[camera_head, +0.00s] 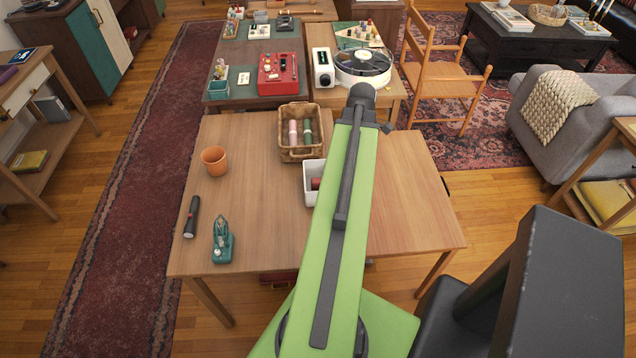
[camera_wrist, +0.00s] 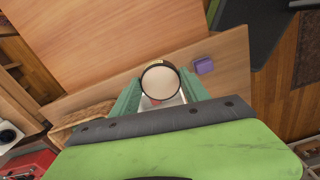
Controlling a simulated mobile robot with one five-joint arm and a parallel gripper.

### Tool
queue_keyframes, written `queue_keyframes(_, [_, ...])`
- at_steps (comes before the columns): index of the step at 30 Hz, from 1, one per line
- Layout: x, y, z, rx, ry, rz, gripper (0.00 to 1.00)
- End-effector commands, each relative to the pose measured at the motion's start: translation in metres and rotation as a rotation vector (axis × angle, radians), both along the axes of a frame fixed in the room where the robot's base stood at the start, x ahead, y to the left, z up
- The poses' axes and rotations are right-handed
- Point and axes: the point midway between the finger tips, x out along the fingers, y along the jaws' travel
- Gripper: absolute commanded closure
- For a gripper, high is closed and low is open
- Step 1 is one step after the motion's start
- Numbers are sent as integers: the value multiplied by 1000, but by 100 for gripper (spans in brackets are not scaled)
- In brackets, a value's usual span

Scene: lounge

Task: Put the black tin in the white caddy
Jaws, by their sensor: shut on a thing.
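My gripper (camera_wrist: 160,88) shows in the wrist view, its two green fingers shut on the black tin (camera_wrist: 160,81). The tin's round pale face points at the camera, with a dark rim around it. The white caddy (camera_head: 311,199) stands on the wooden table, partly hidden behind my green arm, with a dark red thing inside. In the wrist view a bit of the white caddy (camera_wrist: 178,101) shows behind the tin and between the fingers; I cannot tell the height of the tin above it. My gripper and the tin are hidden in the head view.
A wicker basket (camera_head: 301,154) with several rolls stands just behind the caddy. An orange cup (camera_head: 214,161), a flashlight (camera_head: 191,217) and a teal tool (camera_head: 222,243) are on the table's left. A purple block (camera_wrist: 204,65) shows in the wrist view. The table's right part (camera_head: 415,200) looks clear.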

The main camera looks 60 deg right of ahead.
Motion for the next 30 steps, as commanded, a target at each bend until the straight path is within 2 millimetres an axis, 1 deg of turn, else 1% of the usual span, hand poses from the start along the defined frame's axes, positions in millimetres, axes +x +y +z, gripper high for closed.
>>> queue_keyframes(2, [7, 1, -9, 0, 0, 2, 92])
queue_keyframes(4, [20, 3, -21, 0, 0, 2, 92])
queue_keyframes(9, [65, 11, -51, 0, 0, 3, 92])
queue_keyframes(12, [88, 16, -64, 0, 0, 1, 92])
queue_keyframes(15, [105, 19, -72, 0, 0, -2, 92])
queue_keyframes(18, [113, 21, -74, 0, 0, -3, 92])
queue_keyframes(23, [114, 22, -75, 0, 0, -5, 92])
queue_keyframes(26, [114, 22, -88, 0, 0, -5, 92])
queue_keyframes(30, [114, 22, -114, 0, 0, -5, 92])
